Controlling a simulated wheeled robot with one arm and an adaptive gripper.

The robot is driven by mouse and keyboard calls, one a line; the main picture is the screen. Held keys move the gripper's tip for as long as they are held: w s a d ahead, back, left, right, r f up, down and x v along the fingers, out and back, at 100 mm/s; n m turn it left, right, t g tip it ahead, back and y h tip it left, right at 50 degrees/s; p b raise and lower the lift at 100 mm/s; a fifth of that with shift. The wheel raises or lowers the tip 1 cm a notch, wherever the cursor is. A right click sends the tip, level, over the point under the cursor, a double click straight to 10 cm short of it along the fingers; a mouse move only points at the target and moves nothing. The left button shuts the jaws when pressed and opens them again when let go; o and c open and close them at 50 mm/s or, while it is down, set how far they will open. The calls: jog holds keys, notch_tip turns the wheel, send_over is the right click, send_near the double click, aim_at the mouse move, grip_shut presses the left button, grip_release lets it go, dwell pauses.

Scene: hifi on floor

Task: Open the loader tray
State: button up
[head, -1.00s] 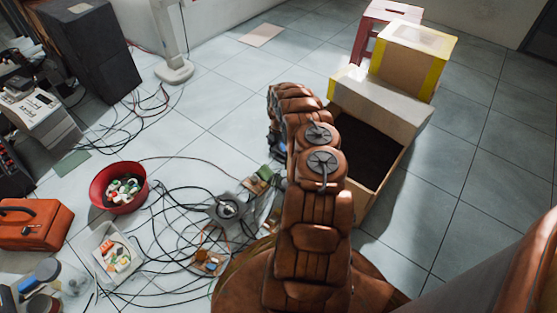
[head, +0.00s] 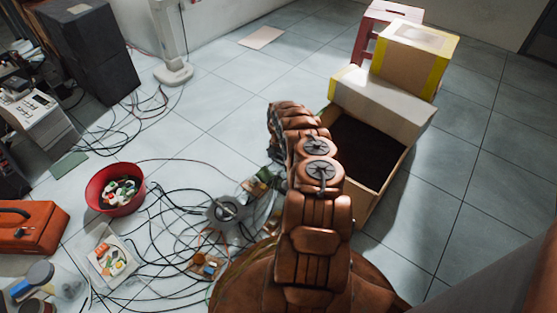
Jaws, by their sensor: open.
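No loader tray can be made out in the head view. A pale device with buttons and a dark panel (head: 36,108) sits at the left edge; I cannot tell whether it has a tray. My brown padded arm rises from the bottom middle and bends at its top. My gripper (head: 275,150) shows only as a small dark part at the left side of the arm's far end, mostly hidden by the arm. It is open, and no held thing shows. It is well to the right of the pale device, with floor and cables between.
A tall black cabinet (head: 92,50) stands at the back left. A red bowl (head: 100,203), a white bin (head: 96,267), an orange case (head: 28,240) and tangled cables (head: 165,240) cover the left floor. An open box (head: 397,165) stands right of my arm. The right floor is clear.

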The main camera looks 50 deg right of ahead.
jog(key=shift+s, duration=0.1)
jog(key=c, duration=1.2)
jog(key=shift+a+f, duration=0.1)
jog(key=shift+f, duration=0.1)
grip_shut()
jog(key=shift+r, duration=0.1)
